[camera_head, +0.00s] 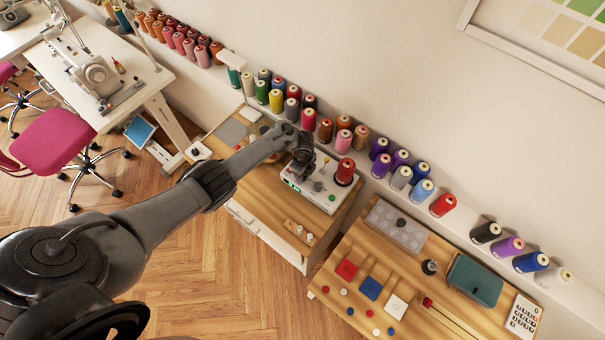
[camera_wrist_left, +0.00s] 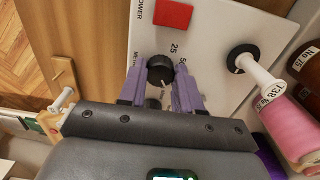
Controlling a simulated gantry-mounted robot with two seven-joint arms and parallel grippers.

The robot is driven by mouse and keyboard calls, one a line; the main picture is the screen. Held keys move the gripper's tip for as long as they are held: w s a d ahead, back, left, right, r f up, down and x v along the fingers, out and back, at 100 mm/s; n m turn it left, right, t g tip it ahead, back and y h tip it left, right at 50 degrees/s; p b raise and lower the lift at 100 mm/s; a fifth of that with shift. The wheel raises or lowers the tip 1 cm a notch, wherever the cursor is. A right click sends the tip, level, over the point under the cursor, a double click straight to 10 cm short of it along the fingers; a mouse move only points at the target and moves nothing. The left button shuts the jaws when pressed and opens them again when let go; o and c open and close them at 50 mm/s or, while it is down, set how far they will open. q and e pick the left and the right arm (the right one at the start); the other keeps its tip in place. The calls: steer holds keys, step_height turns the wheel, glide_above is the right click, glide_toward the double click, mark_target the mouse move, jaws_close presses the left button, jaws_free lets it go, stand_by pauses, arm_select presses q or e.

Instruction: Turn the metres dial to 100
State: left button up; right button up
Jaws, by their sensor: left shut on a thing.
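The metres dial (camera_wrist_left: 160,70) is a small black round knob on a pale machine panel in the left wrist view. Printed marks 25 and 50 stand beside it, with partly covered lettering along its left side. A small pale mark shows on its near side, but the exact setting is unclear. My left gripper (camera_wrist_left: 160,78) has its purple fingers on either side of the dial, shut on it. In the head view my left gripper (camera_head: 303,162) is over the white winding machine (camera_head: 322,198), and the dial is hidden there. My right gripper is not in view.
A red switch (camera_wrist_left: 173,14) and a black-based spindle (camera_wrist_left: 243,58) are on the panel. A red spool (camera_head: 346,170) stands at the machine's right. Thread spools line the wall behind.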

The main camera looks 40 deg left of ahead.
arm_select(q)
steer(key=shift+m, duration=0.6)
steer(key=o, duration=1)
steer(key=shift+o, duration=0.2)
step_height(320, 180, up, 11)
steer(key=p, duration=0.3)
steer(key=shift+f, duration=0.1)
